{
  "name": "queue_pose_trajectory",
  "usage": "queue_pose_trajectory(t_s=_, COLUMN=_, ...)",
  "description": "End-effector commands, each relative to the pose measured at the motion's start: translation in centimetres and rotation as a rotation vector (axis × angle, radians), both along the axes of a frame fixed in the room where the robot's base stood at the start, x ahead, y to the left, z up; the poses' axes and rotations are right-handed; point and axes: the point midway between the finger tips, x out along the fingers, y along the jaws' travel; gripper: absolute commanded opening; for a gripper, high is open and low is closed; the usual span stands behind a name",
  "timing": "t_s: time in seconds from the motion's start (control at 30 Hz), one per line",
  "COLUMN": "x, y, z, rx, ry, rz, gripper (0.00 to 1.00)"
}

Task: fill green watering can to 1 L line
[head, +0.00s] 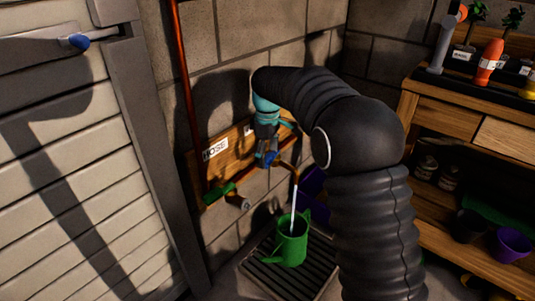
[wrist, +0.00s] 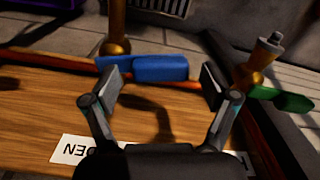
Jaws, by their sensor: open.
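The green watering can (head: 291,246) stands upright on a dark floor grate below the copper spout (head: 290,166). A pale stream of water (head: 293,208) falls from the spout into it. The water level and the 1 L line cannot be seen. My gripper (head: 268,160) is at the blue tap handle (head: 271,157) on the wooden wall board. In the wrist view my gripper (wrist: 162,84) is open, its fingertips apart near the two ends of the blue handle (wrist: 158,68). Whether a finger touches the handle cannot be told.
A green handle (head: 219,189) with its own outlet sits left on the board, near the "HOSE" label (head: 215,149); it shows in the wrist view (wrist: 282,98). Purple items (head: 313,181) are partly hidden behind my arm. A wooden bench (head: 450,110) stands right, a slatted door (head: 70,180) left.

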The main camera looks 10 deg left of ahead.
Motion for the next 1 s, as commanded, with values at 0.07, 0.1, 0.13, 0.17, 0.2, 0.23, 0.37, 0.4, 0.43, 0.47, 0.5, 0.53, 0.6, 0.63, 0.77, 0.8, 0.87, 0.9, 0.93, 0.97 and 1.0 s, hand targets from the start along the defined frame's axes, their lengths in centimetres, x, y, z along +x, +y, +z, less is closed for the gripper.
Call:
queue_pose_trajectory(t_s=0.07, x=0.0, y=0.0, z=0.1, rx=0.000, ry=0.000, rz=-0.001, gripper=0.85)
queue_pose_trajectory(t_s=0.1, x=0.0, y=0.0, z=0.2, rx=0.001, ry=0.000, rz=-0.001, gripper=0.85)
queue_pose_trajectory(t_s=0.13, x=0.0, y=0.0, z=0.4, rx=0.001, ry=-0.001, rz=-0.001, gripper=0.85)
queue_pose_trajectory(t_s=0.17, x=0.0, y=0.0, z=0.6, rx=0.001, ry=-0.001, rz=-0.001, gripper=0.85)
queue_pose_trajectory(t_s=0.2, x=0.1, y=0.0, z=1.0, rx=0.001, ry=-0.001, rz=-0.001, gripper=0.85)
queue_pose_trajectory(t_s=0.23, x=0.1, y=0.0, z=1.3, rx=0.001, ry=-0.001, rz=-0.001, gripper=0.85)
queue_pose_trajectory(t_s=0.37, x=0.1, y=0.0, z=3.6, rx=0.002, ry=-0.004, rz=-0.001, gripper=0.85)
queue_pose_trajectory(t_s=0.4, x=0.1, y=0.0, z=4.4, rx=0.001, ry=-0.002, rz=-0.001, gripper=0.85)
queue_pose_trajectory(t_s=0.43, x=0.1, y=0.0, z=5.0, rx=0.002, ry=-0.004, rz=-0.001, gripper=0.85)
queue_pose_trajectory(t_s=0.47, x=0.1, y=0.0, z=5.6, rx=0.001, ry=-0.003, rz=-0.001, gripper=0.85)
queue_pose_trajectory(t_s=0.5, x=0.1, y=0.0, z=6.5, rx=0.002, ry=-0.004, rz=-0.001, gripper=0.85)
queue_pose_trajectory(t_s=0.53, x=0.1, y=0.0, z=7.0, rx=0.001, ry=-0.002, rz=-0.001, gripper=0.85)
queue_pose_trajectory(t_s=0.6, x=0.1, y=0.0, z=8.3, rx=0.001, ry=-0.002, rz=0.000, gripper=0.85)
queue_pose_trajectory(t_s=0.63, x=0.1, y=0.0, z=8.8, rx=0.001, ry=-0.003, rz=0.000, gripper=0.85)
queue_pose_trajectory(t_s=0.77, x=0.1, y=0.0, z=10.6, rx=0.001, ry=-0.001, rz=0.000, gripper=0.85)
queue_pose_trajectory(t_s=0.8, x=0.1, y=0.1, z=11.0, rx=0.000, ry=-0.002, rz=0.000, gripper=0.85)
queue_pose_trajectory(t_s=0.87, x=0.1, y=0.0, z=11.4, rx=0.000, ry=0.000, rz=0.000, gripper=0.85)
queue_pose_trajectory(t_s=0.9, x=0.1, y=0.0, z=11.7, rx=0.000, ry=-0.001, rz=0.000, gripper=0.85)
queue_pose_trajectory(t_s=0.93, x=0.1, y=0.0, z=11.8, rx=0.000, ry=-0.001, rz=0.000, gripper=0.85)
queue_pose_trajectory(t_s=0.97, x=0.1, y=0.0, z=11.9, rx=0.000, ry=-0.001, rz=0.000, gripper=0.85)
queue_pose_trajectory(t_s=1.0, x=0.0, y=0.0, z=12.0, rx=0.000, ry=0.000, rz=0.000, gripper=0.85)
